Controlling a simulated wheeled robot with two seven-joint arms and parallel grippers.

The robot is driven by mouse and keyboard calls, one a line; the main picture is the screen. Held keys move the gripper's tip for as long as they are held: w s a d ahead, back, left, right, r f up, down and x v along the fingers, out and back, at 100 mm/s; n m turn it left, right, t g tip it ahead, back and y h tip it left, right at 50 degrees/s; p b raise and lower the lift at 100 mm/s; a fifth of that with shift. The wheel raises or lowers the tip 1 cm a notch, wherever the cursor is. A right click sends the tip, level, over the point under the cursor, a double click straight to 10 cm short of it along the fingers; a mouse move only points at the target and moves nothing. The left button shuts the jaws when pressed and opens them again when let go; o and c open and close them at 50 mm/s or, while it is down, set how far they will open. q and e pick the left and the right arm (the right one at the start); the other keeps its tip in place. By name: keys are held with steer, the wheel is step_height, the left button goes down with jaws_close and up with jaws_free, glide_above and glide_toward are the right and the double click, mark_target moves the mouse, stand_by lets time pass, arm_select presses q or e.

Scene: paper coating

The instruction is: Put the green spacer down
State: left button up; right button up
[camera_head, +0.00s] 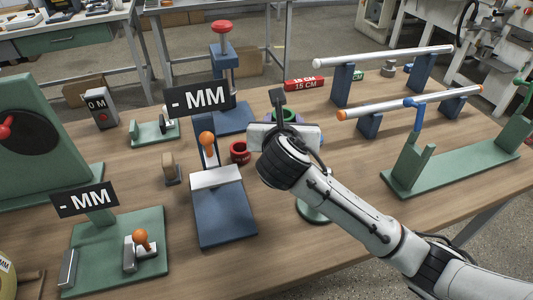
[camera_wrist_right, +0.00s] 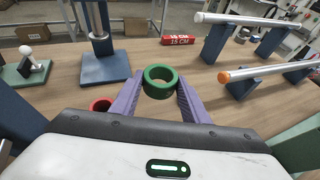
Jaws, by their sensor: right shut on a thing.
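The green spacer (camera_wrist_right: 160,82) is a short ring between the purple fingers of my right gripper (camera_wrist_right: 161,90) in the wrist view. The fingers are shut on it, one on each side. In the head view, my arm and wrist hide most of my right gripper (camera_head: 285,116), and a little of the green spacer (camera_head: 289,113) shows past the wrist. I cannot tell whether the spacer touches the wooden table (camera_head: 300,255). My left gripper is not in view.
A red ring (camera_head: 239,152) sits left of my wrist, close to the blue stand (camera_head: 225,208). A red 15 CM block (camera_head: 304,83) lies beyond. Rods on blue supports (camera_head: 342,85) stand right. A green cradle (camera_head: 455,160) is at right. A green round base (camera_head: 314,209) is under my arm.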

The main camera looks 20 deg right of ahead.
step_height(320, 180, down, 11)
steer(key=shift+w+a+r+b, duration=0.1)
steer(key=shift+b, duration=0.6)
steer(key=o, duration=0.7)
steer(key=shift+f, duration=0.2)
steer(key=o, duration=0.4)
steer(key=shift+r, duration=0.1)
